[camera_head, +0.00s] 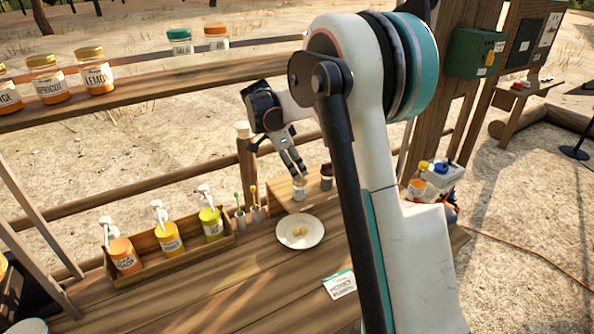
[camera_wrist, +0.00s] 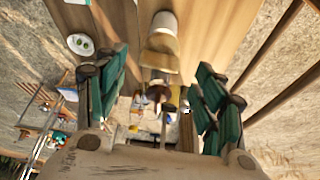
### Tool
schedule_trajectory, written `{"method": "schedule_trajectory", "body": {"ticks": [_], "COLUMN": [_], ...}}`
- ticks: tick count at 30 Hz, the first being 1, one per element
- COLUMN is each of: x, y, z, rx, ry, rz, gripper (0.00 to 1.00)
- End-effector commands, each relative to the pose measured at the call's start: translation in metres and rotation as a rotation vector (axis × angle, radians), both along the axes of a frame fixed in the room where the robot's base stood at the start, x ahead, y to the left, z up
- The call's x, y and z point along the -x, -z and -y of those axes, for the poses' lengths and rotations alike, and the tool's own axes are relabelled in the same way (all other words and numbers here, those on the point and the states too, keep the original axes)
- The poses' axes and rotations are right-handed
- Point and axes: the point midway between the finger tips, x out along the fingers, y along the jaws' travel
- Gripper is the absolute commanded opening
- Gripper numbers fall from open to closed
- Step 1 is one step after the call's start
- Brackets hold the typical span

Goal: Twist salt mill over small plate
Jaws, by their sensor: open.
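A small white plate (camera_head: 316,238) with a few yellowish pieces lies on the wooden table, and a plate also shows at the upper left of the wrist view (camera_wrist: 72,42). Two small mills stand behind it on a raised wooden block: a light one (camera_head: 299,191) and a dark-topped one (camera_head: 327,177). I cannot read which is the salt mill. My gripper (camera_head: 292,167) is just above the light mill, pointing down. In the wrist view its fingers (camera_wrist: 163,75) are spread, with a white and tan mill (camera_wrist: 162,38) between and beyond them. Contact is not visible.
A wooden caddy (camera_head: 182,258) with several pump bottles stands left of the plate, with small brush-like tools beside it. A card (camera_head: 339,284) lies in front. Jars line a shelf (camera_head: 150,84) at upper left. Bottles (camera_head: 436,180) stand right, behind my arm.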

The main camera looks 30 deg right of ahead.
Motion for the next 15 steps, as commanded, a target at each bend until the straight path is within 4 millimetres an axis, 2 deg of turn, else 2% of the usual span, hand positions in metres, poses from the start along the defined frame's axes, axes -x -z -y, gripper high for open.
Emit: {"method": "schedule_trajectory", "body": {"ticks": [1,6,12,15], "x": [-0.003,-0.008,-0.014,-0.015], "y": [0.002,0.002,0.002,0.002], "z": [-0.015,-0.053,-0.091,-0.104], "rx": [-0.001,-0.001,0.000,0.000], "ry": [-0.006,-0.007,-0.004,-0.004], "rz": [0.000,0.001,0.000,0.001], "gripper": [0.63,0.63,0.63,0.63]}}
